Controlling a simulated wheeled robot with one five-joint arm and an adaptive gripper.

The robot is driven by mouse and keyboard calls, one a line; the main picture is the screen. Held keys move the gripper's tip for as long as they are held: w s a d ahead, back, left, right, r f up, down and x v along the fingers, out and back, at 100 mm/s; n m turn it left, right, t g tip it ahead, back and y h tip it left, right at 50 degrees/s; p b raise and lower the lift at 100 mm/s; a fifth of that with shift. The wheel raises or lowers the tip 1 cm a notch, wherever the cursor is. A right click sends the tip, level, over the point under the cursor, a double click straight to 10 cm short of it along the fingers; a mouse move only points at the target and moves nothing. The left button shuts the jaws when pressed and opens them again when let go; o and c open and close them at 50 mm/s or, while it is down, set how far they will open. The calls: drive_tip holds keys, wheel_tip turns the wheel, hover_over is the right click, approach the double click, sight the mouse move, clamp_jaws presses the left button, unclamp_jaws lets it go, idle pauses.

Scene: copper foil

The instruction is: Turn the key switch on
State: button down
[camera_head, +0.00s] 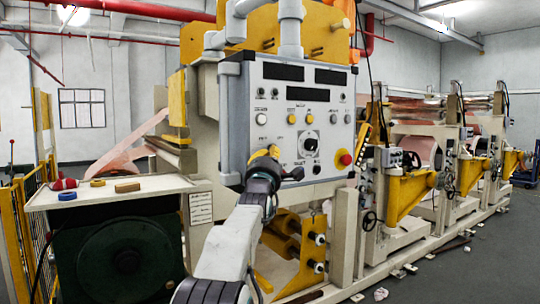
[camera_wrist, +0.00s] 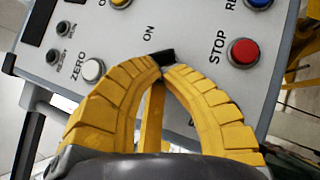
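The key switch shows as a small black piece (camera_wrist: 168,56) on the grey control panel, just below the printed word ON in the wrist view. My gripper (camera_wrist: 161,70) has two yellow ribbed fingers that converge to nearly touching tips, with the black piece at and between them. The fingertips cover part of it, so its full shape and exact angle are hidden. In the head view my gripper (camera_head: 268,153) is at the lower left of the control panel (camera_head: 272,100), and it hides the key switch there.
In the wrist view a red STOP button (camera_wrist: 243,52) lies right of the fingers and a white ZERO button (camera_wrist: 92,70) left. The panel's black dial (camera_head: 309,145) and red stop knob (camera_head: 345,158) are further right. A side table (camera_head: 110,200) with small items stands left.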

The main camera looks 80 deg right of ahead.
drive_tip(key=shift+s+d+r, duration=0.2)
drive_tip(key=shift+r, duration=0.1)
idle(0.6)
